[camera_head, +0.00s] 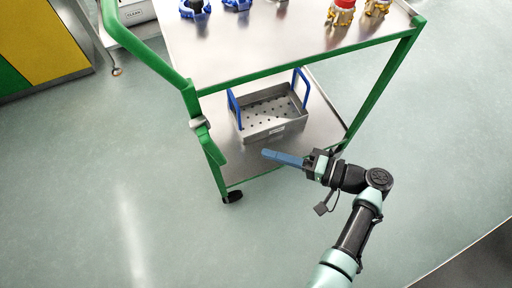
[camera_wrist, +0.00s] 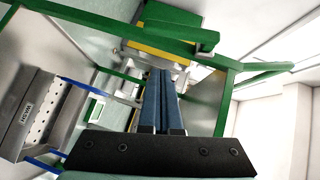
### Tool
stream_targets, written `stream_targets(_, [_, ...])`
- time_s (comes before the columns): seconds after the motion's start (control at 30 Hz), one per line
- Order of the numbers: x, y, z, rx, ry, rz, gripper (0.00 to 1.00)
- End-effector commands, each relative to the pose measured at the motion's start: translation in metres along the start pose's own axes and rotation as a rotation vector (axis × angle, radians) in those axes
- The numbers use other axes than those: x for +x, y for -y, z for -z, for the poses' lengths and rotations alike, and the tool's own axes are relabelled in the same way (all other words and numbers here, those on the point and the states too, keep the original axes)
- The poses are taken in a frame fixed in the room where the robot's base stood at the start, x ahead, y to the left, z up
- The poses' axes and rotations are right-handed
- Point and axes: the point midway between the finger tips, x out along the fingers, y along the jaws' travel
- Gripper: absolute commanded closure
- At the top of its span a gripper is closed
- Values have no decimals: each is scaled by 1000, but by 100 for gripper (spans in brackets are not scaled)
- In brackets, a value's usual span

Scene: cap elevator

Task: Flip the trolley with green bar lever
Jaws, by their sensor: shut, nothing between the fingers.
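The trolley (camera_head: 300,64) has a green bar frame and two metal shelves. A green bar handle (camera_head: 150,55) bends out from its left end. A short green bar (camera_head: 208,145) with a grey clip sits lower on the near left post; I cannot tell which of these is the lever. My gripper (camera_head: 266,153), with blue fingers, is shut and empty. It points left in front of the lower shelf, apart from the left post. In the wrist view the closed fingers (camera_wrist: 160,75) point toward green bars (camera_wrist: 110,22) of the trolley; contact cannot be told.
A perforated metal basket (camera_head: 272,120) with blue handles stands on the lower shelf (camera_head: 250,165). Blue parts (camera_head: 194,8) and gold, red-topped parts (camera_head: 341,14) stand on the top shelf. A yellow-green cabinet (camera_head: 50,40) is far left. The floor left of the trolley is clear.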

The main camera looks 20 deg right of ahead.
Motion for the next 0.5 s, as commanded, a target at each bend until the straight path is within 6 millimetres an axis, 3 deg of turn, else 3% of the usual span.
stream_targets(0.2, [-32, -2, 1, -1, -3, 0, 100])
stream_targets(0.5, [-40, -2, 0, -1, -1, 0, 100])
